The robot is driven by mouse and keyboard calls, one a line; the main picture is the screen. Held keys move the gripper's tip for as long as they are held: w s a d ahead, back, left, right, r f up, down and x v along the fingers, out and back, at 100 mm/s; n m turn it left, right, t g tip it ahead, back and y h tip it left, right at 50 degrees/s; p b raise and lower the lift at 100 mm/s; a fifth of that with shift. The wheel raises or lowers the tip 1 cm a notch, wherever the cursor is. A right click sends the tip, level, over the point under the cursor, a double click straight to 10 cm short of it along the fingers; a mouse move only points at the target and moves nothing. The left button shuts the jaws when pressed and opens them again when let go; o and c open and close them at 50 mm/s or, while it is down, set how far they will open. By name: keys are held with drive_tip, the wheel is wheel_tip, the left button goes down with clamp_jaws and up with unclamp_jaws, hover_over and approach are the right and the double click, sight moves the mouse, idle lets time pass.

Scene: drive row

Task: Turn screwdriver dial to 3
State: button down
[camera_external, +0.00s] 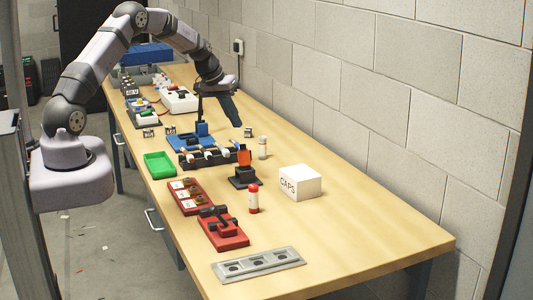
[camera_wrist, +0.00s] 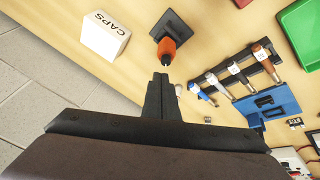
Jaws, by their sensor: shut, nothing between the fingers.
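An orange tool, which I take to be the screwdriver (camera_external: 243,157), stands upright in a black square-based stand (camera_external: 243,178) in the middle of the bench. In the wrist view the orange body (camera_wrist: 167,46) and its black base (camera_wrist: 170,24) show beyond my fingertips. No dial numbers can be read in either view. My gripper (camera_external: 237,126) hangs above the bench, behind the orange tool in the external view. In the wrist view my gripper (camera_wrist: 160,77) has its dark fingers together and empty, apart from the tool.
A white CAPS box (camera_external: 300,183) and a red-and-white bottle (camera_external: 254,199) stand near the tool. The bench's right front is clear.

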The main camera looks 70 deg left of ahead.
sight(240, 149)
drive_tip(key=shift+d+f+b, duration=0.25)
drive_tip(key=shift+f+b, duration=0.55)
drive_tip(key=shift+f, duration=0.3)
drive_tip(key=shift+d+f+b, duration=0.3)
drive_tip(key=shift+f+b, duration=0.5)
drive_tip(key=shift+f, duration=0.35)
drive_tip(key=shift+d+f+b, duration=0.25)
drive_tip(key=shift+f+b, duration=0.55)
drive_tip(key=shift+f, duration=0.3)
drive_tip(key=shift+w+a+f, duration=0.1)
drive_tip(key=shift+w+a, duration=0.25)
drive_tip(key=shift+a, duration=0.15)
drive_tip(key=shift+s+a+f+b, duration=0.15)
drive_tip(key=shift+s+b, duration=0.05)
drive_tip(key=shift+b, duration=0.25)
drive_tip(key=shift+s+a+b, duration=0.1)
drive_tip(key=shift+a+b, duration=0.25)
drive_tip(key=shift+s, duration=0.1)
drive_tip(key=shift+s+b, duration=0.15)
drive_tip(key=shift+b, duration=0.15)
drive_tip(key=shift+s+d, duration=0.1)
drive_tip(key=shift+d, duration=0.05)
wheel_tip(240, 149, up, 6)
drive_tip(key=a+p, duration=0.1)
drive_tip(key=p, duration=0.3)
drive_tip(key=shift+a, duration=0.2)
